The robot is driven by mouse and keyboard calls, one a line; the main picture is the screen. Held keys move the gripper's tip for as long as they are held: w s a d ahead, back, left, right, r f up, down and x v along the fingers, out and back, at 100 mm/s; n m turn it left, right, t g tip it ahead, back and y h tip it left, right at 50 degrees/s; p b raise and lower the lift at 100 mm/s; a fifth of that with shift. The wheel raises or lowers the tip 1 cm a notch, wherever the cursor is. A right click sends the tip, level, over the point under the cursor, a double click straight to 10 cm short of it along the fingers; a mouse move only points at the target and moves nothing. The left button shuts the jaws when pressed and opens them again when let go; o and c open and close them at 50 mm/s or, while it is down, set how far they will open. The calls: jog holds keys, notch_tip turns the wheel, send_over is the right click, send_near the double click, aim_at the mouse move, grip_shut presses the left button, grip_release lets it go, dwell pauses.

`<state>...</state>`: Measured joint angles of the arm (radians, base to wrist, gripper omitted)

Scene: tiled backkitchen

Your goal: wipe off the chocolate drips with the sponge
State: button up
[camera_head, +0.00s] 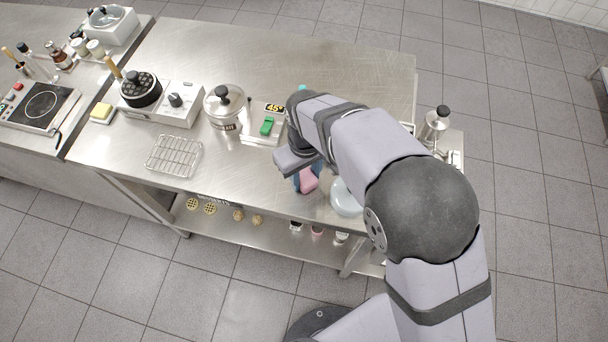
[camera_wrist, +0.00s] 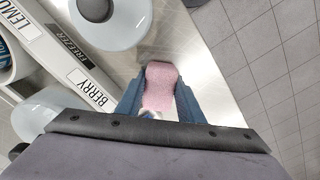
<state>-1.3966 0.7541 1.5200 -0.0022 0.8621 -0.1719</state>
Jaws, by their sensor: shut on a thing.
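A pink sponge (camera_head: 308,180) is held between the blue fingers of my gripper (camera_head: 305,182), over the front part of the steel counter. It also shows in the wrist view (camera_wrist: 161,80), gripped at its near end with its far end sticking out past the fingers. I cannot tell whether it touches the counter. No chocolate drips can be made out in either view; my arm and gripper hide part of the counter. A yellow sponge-like block (camera_head: 101,112) lies far left.
A pale glass bowl (camera_head: 346,199) stands close right of my gripper. In the wrist view, labelled strips (camera_wrist: 70,58) and a bowl (camera_wrist: 142,32) are at upper left. A lidded pot (camera_head: 224,108), scale (camera_head: 257,133) and wire rack (camera_head: 174,156) stand to the left. The back counter is clear.

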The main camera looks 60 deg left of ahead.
aim_at(298, 211)
jog(key=s+d, duration=0.5)
jog(key=shift+s+d, duration=0.15)
jog(key=shift+s+d+r+p, duration=0.1)
jog(key=shift+r+p, duration=0.15)
jog(key=shift+p, duration=0.05)
notch_tip(298, 211, up, 8)
jog(key=p, duration=0.5)
jog(key=shift+f+p, duration=0.2)
jog(key=shift+p, duration=0.2)
jog(key=w+d+m, duration=0.1)
jog(key=w, duration=0.3)
jog(key=w+d+m, duration=0.1)
jog(key=w, duration=0.3)
jog(key=w+d+m, duration=0.1)
jog(key=w, duration=0.3)
jog(key=shift+d+f+m, duration=0.15)
jog(key=shift+d+m, duration=0.15)
jog(key=shift+d, duration=0.05)
jog(key=w+d+m+b, duration=0.1)
jog(key=w+d+m, duration=0.8)
jog(key=w+d, duration=1.25)
jog(key=d+f+m, duration=0.1)
jog(key=d+m, duration=0.4)
jog(key=d, duration=1.2)
jog(key=shift+b, duration=0.35)
